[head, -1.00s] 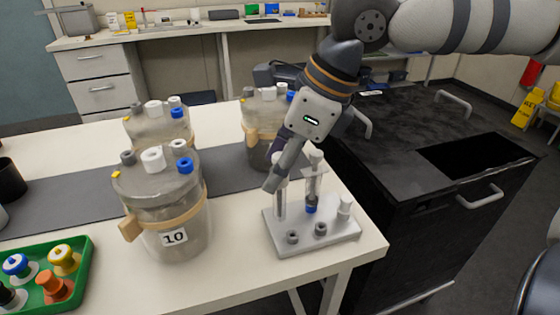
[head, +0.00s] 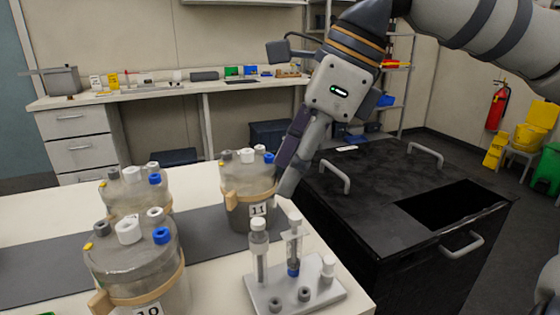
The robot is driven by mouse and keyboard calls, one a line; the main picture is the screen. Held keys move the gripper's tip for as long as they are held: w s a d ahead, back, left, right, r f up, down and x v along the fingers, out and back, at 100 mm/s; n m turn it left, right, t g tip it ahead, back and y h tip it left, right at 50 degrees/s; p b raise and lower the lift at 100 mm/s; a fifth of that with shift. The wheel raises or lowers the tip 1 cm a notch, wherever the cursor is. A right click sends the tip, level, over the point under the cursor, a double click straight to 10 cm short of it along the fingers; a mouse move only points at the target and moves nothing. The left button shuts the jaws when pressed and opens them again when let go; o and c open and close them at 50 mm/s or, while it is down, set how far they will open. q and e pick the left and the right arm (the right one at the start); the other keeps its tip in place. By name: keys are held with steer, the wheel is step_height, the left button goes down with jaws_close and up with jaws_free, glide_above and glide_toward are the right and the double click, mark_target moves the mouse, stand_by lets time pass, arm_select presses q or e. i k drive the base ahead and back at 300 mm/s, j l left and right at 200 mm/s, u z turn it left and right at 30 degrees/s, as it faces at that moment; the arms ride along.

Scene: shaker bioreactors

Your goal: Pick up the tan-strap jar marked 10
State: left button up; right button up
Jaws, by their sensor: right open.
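The jar marked 10 (head: 137,263) stands upright at the front left of the white table, with a tan strap around it and white, grey and blue caps on its lid. Its label is partly cut off by the bottom edge of the picture. My right gripper (head: 287,180) is open and empty, pointing down behind the tube rack and just right of the jar marked 11. It is well to the right of jar 10 and apart from it. My left gripper is not in view.
The jar marked 11 (head: 246,187) and another capped jar (head: 136,192) stand behind jar 10. A grey rack with tubes (head: 325,292) stands at the table's right front. A black cart (head: 390,205) stands right of the table. A grey mat (head: 45,259) crosses the tabletop.

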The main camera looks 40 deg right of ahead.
mark_target(167, 289)
steer(key=k+l, duration=0.45)
steer(key=l, duration=0.25)
steer(key=k+l, duration=0.25)
steer(key=l, duration=0.1)
